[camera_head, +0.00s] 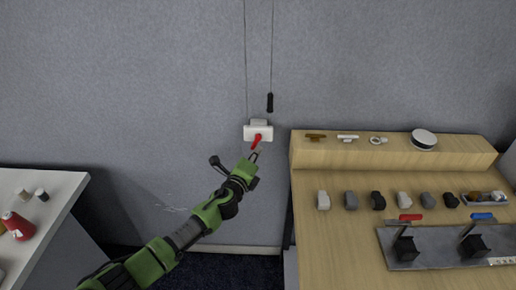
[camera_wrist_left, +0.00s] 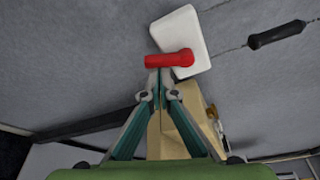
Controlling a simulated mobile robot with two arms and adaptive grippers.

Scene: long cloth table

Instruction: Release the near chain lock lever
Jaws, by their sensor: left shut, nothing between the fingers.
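The chain lock is a white block (camera_head: 258,130) on the grey wall, with a short red lever (camera_head: 256,141) at its front. In the left wrist view the white block (camera_wrist_left: 180,30) and the red lever (camera_wrist_left: 168,60) show just beyond my fingertips. My left gripper (camera_head: 253,156) reaches up to the lever from below. In the left wrist view my left gripper (camera_wrist_left: 159,88) has its fingertips together, close under the lever; I cannot tell whether they touch it. Nothing shows between the fingers. My right gripper is in neither view.
Two thin chains run up the wall above the lock; one ends in a black handle (camera_head: 270,103). A wooden table (camera_head: 340,240) at the right holds small parts and a plate with red and blue lever clamps. A white table (camera_head: 60,195) stands at the left.

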